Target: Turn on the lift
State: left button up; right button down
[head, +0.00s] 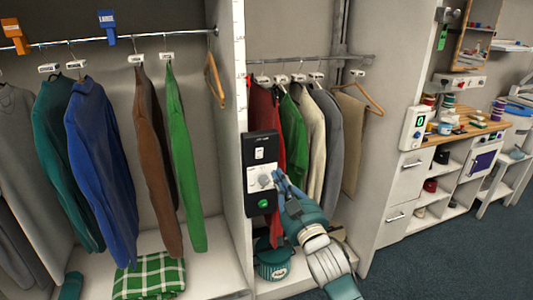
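A black control panel (261,143) is mounted upright on the front edge of the white divider between two wardrobe bays. It carries a white plate with a grey rotary knob (264,181), a small white label above, and a green button (263,203) below. My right gripper (279,179) reaches up from the lower right, its blue fingertips just right of the knob plate. I cannot tell whether they touch it, or how far apart the fingers are. My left gripper is out of view.
Garments hang from rails in the left bay (120,40) and right bay (310,60). A green checked cloth (150,277) lies on the left bay floor. A wooden-topped workbench (465,127) is at right, beyond clear dark carpet.

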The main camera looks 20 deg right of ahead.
aim_at(263, 148)
jog(key=w, duration=0.3)
jog(key=w+r+p, duration=0.1)
jog(key=w, duration=0.3)
jog(key=w+p, duration=0.1)
jog(key=w, duration=0.3)
jog(key=shift+a+r, duration=0.2)
jog(key=shift+r, duration=0.1)
jog(key=p, duration=0.2)
jog(key=shift+w+r+g+p, duration=0.2)
jog(key=shift+r+g+p, duration=0.1)
jog(key=shift+g, duration=0.1)
jog(key=shift+f, duration=0.1)
jog(key=shift+w, duration=0.1)
